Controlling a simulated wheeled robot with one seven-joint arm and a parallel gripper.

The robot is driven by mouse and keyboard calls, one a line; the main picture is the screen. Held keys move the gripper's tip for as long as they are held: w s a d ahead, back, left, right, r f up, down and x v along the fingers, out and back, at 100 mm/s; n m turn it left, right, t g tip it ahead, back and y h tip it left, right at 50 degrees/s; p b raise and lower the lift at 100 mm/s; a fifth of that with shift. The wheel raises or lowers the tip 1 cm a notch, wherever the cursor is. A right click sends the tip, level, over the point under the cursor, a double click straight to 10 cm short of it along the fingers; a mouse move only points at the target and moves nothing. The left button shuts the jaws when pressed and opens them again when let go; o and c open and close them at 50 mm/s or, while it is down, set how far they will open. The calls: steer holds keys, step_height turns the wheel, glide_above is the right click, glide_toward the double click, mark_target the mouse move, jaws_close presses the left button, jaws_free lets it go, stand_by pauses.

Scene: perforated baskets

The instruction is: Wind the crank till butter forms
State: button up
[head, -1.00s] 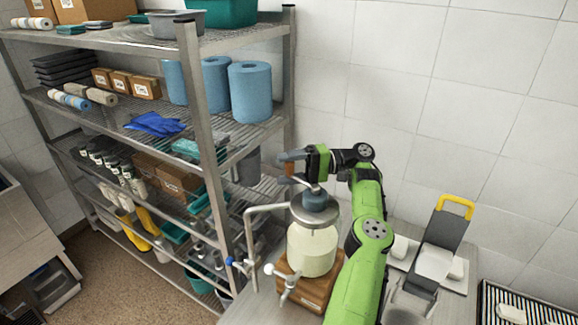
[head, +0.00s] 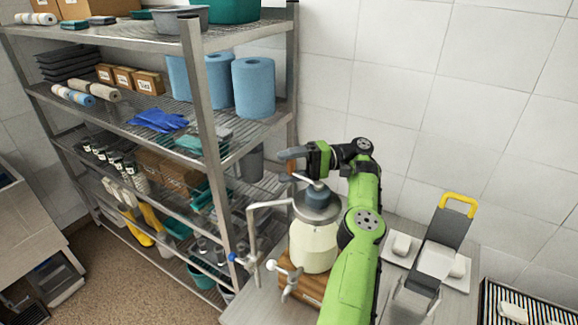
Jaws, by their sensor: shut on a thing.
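The butter churn is a pale cream-coloured jar (head: 313,249) with a grey metal lid and a dark blue-grey hub (head: 318,195) on top. It stands upright on a wooden block (head: 300,287), held by a grey bent-pipe frame (head: 252,222). The crank (head: 300,179) rises from the hub, with a small orange-brown part of its handle (head: 291,167) showing under my gripper. My gripper (head: 290,155) is above and left of the lid, shut on the crank handle. Its fingers hide most of the handle. The jar's contents look uniformly pale; butter cannot be made out.
A wire shelf rack (head: 215,130) with blue paper rolls (head: 253,87) stands close on the left. A striped tray (head: 520,305) is at lower right.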

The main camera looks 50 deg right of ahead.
steer(key=o, duration=1.2)
steer(key=shift+o, duration=1.3)
steer(key=shift+s+a, duration=0.15)
steer(key=shift+s, duration=0.1)
steer(key=shift+w, duration=0.15)
